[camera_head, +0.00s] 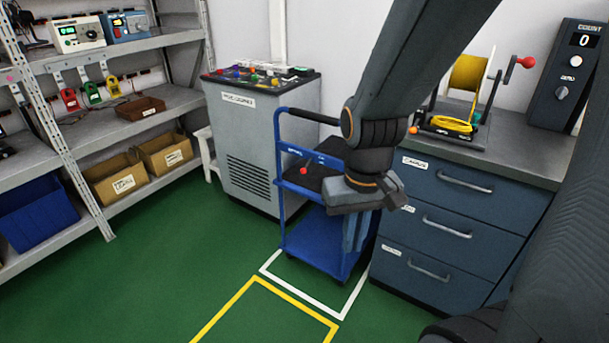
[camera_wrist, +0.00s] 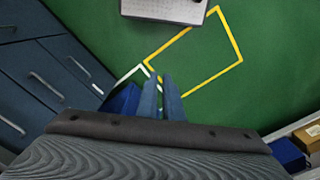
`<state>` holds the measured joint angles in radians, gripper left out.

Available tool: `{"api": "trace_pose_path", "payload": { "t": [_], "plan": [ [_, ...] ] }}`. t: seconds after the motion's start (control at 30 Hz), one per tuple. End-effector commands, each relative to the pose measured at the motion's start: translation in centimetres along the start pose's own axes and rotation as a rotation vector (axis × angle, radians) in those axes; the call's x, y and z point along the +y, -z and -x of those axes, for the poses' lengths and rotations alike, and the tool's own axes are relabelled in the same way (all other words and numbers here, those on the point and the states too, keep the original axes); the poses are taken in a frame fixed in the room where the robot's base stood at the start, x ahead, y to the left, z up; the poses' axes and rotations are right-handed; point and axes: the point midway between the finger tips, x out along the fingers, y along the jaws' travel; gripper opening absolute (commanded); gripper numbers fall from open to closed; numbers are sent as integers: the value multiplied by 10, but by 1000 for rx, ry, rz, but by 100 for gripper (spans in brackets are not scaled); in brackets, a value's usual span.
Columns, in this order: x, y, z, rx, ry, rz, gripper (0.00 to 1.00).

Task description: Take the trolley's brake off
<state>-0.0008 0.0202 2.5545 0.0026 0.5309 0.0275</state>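The blue trolley (camera_head: 318,243) stands in the middle of the head view, between a grey cabinet and the blue drawers. Its upper tray has a label on its edge and dark pads on top. A small red knob (camera_head: 304,171) shows at the trolley's near left side; I cannot tell for sure that it is the brake. My gripper (camera_head: 354,248) points down over the trolley's right side, and my arm hides part of the trolley. In the wrist view my gripper's two fingers (camera_wrist: 163,82) stand slightly apart with nothing between them. A blue trolley part (camera_wrist: 121,102) shows left of them.
The grey cabinet (camera_head: 250,150) stands behind the trolley at left. The drawer unit (camera_head: 445,225) stands close at right, with a yellow spool (camera_head: 469,73) on top. Shelves (camera_head: 120,122) with bins line the left. Green floor with yellow and white lines is clear in front.

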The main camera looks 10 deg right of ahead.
Motion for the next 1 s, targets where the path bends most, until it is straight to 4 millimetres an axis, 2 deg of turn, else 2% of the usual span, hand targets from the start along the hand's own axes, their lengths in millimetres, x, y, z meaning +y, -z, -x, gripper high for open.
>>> {"api": "trace_pose_path", "payload": {
  "t": [0.07, 0.17, 0.37, 0.5, 0.7, 0.9, 1.0],
  "plan": [
    [2, 16, -10, 34, -2, -56, 0],
    [7, 51, -28, 113, 3, -179, 0],
    [21, 144, -70, 336, 74, -519, 0],
    [30, 205, -95, 485, 182, -756, 0],
    [42, 281, -127, 659, 416, -1069, 0],
    [52, 339, -152, 764, 728, -1340, 0],
    [56, 357, -160, 783, 881, -1438, 0]
  ]
}}
